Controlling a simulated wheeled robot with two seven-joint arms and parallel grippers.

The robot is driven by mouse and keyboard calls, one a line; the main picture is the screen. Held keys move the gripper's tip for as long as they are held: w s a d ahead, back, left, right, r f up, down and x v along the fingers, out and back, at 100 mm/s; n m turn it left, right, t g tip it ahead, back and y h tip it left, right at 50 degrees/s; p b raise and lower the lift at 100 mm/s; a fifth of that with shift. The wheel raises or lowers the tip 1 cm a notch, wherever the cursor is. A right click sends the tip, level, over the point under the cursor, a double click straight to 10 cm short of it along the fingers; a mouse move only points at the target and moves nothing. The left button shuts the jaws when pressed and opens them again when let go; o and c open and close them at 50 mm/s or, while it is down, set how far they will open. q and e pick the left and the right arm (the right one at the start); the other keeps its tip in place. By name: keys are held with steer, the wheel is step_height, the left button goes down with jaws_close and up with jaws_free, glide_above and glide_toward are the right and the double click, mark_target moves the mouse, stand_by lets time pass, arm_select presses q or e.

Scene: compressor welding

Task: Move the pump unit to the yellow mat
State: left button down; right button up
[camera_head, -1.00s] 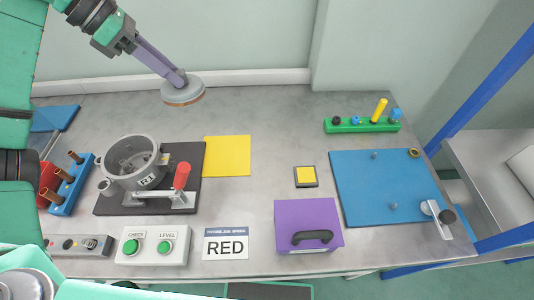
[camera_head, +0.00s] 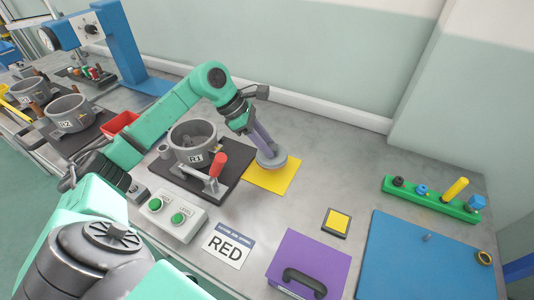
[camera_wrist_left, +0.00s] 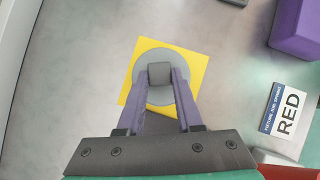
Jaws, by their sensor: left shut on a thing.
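My left gripper (camera_head: 264,143) has long purple fingers and is shut on the pump unit (camera_head: 273,161), a grey disc-shaped part with a square block on top. In the left wrist view the fingers (camera_wrist_left: 160,82) clasp the grey block, and the pump unit's round base (camera_wrist_left: 160,99) shows around it. The pump unit is over the yellow mat (camera_head: 276,183), which also shows in the left wrist view (camera_wrist_left: 195,66). In the head view the disc covers the mat's back part. I cannot tell whether it touches the mat. My right gripper is not in view.
A black fixture plate (camera_head: 236,163) with a grey pot (camera_head: 194,142) and red-handled clamp (camera_head: 217,166) stands left of the mat. A button box (camera_head: 172,213), RED card (camera_head: 229,244) and purple box (camera_head: 318,259) lie nearer the front.

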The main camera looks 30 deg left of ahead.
arm_select(q)
step_height(320, 180, down, 3)
steer(key=shift+a+f, duration=0.1)
steer(key=shift+f, duration=0.3)
steer(key=c, duration=0.6)
jaws_free()
steer(key=shift+s, duration=0.1)
steer(key=shift+r, duration=0.3)
steer(key=b+v, duration=0.2)
steer(key=v, duration=0.9)
steer(key=shift+s+a+r, duration=0.15)
steer(key=shift+a+r, duration=0.05)
steer(key=shift+r, duration=0.1)
